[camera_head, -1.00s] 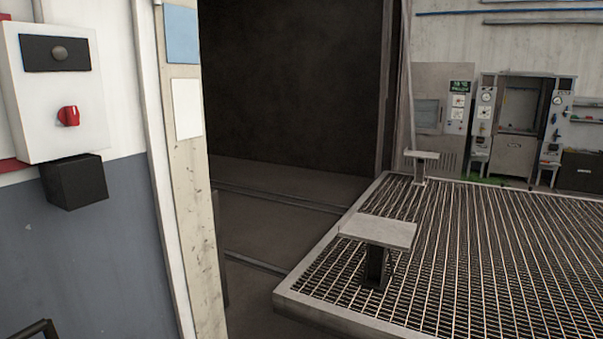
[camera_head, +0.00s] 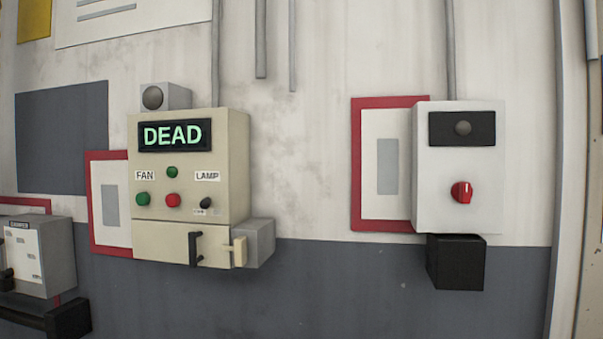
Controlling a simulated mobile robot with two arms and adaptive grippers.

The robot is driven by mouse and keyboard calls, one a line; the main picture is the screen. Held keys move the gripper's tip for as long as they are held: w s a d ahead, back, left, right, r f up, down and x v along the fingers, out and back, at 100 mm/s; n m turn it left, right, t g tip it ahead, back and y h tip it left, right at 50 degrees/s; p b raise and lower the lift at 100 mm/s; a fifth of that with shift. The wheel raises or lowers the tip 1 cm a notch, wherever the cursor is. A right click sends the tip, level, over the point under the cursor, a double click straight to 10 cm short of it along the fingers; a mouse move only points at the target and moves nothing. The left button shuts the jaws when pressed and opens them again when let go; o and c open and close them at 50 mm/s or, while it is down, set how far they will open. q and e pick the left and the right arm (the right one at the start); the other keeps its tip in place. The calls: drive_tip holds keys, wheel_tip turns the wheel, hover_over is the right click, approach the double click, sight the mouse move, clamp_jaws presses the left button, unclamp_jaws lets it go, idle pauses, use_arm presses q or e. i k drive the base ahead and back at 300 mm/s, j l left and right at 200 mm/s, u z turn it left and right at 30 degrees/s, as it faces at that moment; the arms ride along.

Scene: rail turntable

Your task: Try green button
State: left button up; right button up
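A beige control box (camera_head: 232,150) is fixed to the wall left of the middle. Its display (camera_head: 170,135) reads "DEAD" in green letters. A green button (camera_head: 143,199) sits under the "FAN" label, with a red button (camera_head: 172,200) to its right. A small dark knob (camera_head: 205,202) is under "LAMP". Below is a beige panel with a black handle (camera_head: 195,249) and a pale lever (camera_head: 238,251). Neither of my grippers is recognisable in view.
A white box (camera_head: 430,205) with a red knob (camera_head: 461,192) hangs at the right, above a black block (camera_head: 456,262). A grey box (camera_head: 60,258) is at the lower left, with a dark bar (camera_head: 25,319) below it.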

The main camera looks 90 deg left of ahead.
sight(142, 198)
drive_tip(key=i+u, duration=0.1)
drive_tip(key=u, duration=3.35)
